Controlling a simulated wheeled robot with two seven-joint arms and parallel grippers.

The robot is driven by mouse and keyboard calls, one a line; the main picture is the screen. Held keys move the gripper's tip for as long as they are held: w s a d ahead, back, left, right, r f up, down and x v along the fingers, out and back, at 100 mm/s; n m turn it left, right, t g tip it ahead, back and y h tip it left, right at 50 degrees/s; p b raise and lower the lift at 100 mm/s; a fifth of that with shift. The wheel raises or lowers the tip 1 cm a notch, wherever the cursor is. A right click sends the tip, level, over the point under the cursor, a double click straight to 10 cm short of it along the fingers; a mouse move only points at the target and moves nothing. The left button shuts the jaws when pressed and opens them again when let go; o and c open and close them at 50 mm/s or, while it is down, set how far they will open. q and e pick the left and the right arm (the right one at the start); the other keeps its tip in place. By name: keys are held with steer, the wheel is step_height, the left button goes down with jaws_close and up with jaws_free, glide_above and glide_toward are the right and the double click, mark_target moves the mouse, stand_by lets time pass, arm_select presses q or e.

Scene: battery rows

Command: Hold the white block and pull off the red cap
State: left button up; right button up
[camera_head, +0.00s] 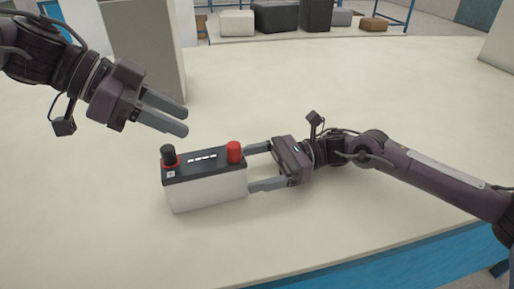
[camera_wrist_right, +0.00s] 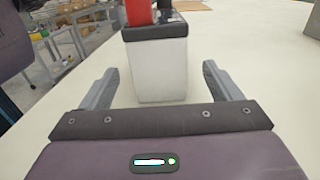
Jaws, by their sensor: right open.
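The white block (camera_head: 207,190) is a battery-like box with a dark top, upright on the table. The red cap (camera_head: 234,152) sits on its right end; a black cap (camera_head: 168,155) with a red ring at its base is on the left end. My right gripper (camera_head: 250,169) is open at the block's right end, low over the table. In the right wrist view the block (camera_wrist_right: 161,70) shows between the open fingers (camera_wrist_right: 159,70), with gaps on both sides, and the red cap (camera_wrist_right: 138,12) is cut by the top edge. My left gripper (camera_head: 186,124) is open and empty above and behind the block.
The table (camera_head: 350,90) is clear around the block. A grey upright panel (camera_head: 150,45) stands behind my left gripper. Boxes (camera_head: 275,18) lie in the background beyond the table. The table's blue front edge (camera_head: 400,258) is near my right arm.

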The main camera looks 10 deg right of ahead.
mark_target(220, 175)
steer(key=a, duration=0.7)
steer(key=shift+s+a, duration=0.1)
steer(key=shift+s, duration=0.3)
jaws_close()
stand_by(0.9)
